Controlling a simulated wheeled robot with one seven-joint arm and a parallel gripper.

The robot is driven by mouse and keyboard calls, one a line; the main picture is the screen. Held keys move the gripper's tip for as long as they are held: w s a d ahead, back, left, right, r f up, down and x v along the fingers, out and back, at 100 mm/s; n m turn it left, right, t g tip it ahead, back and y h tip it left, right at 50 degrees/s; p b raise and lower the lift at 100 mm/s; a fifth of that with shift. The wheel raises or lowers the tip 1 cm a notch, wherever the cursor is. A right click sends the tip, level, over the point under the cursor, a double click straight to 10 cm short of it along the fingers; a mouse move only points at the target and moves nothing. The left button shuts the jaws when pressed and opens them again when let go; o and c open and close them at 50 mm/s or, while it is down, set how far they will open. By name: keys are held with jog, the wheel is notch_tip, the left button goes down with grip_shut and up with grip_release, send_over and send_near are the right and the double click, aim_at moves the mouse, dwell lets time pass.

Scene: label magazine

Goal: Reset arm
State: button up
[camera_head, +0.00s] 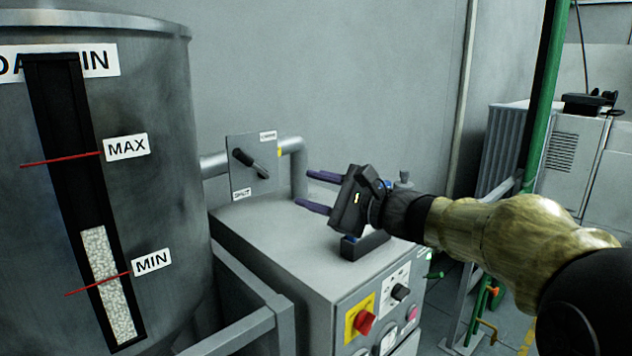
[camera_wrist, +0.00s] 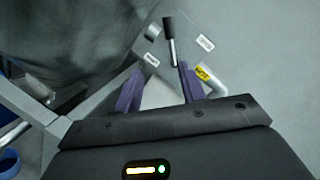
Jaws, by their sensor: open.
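My gripper (camera_head: 318,190) is at the end of my outstretched arm, above the grey control cabinet. Its two purple fingers are apart, with nothing between them, and point left toward the lever plate. The grey plate (camera_head: 240,180) carries a black-handled lever (camera_head: 249,162) and small labels, one reading SHUT. In the wrist view the fingers (camera_wrist: 156,92) are spread below the lever (camera_wrist: 170,38). The lever stands beyond the fingertips and appears apart from them.
A metal drum (camera_head: 170,190) with a level window, MAX and MIN marks stands at left. The grey cabinet (camera_head: 290,235) has a red knob (camera_head: 363,322) on its front and a dark block (camera_head: 362,245) on top. A pipe (camera_head: 292,160) runs behind; a green post (camera_head: 540,95) is at right.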

jog(key=s+d+f+n+g+h, duration=0.1)
jog(key=s+f+n+g+h, duration=0.15)
jog(key=f, duration=0.55)
jog(key=s+d+f+n+g+h, duration=0.1)
jog(key=s+f+h, duration=0.2)
jog(key=f, duration=0.4)
jog(key=s+d+f+n+g+h, duration=0.1)
jog(key=s+d+f+g+h, duration=0.15)
jog(key=f, duration=0.55)
jog(key=s+d+f+n+g+h, duration=0.1)
jog(key=s+d+f+n+h, duration=0.6)
jog(key=s+d+f+n, duration=0.3)
notch_tip(320, 180, down, 2)
jog(key=shift+s+d+f, duration=0.2)
jog(key=shift+s+d, duration=0.1)
jog(key=shift+s, duration=0.85)
dwell(1.2)
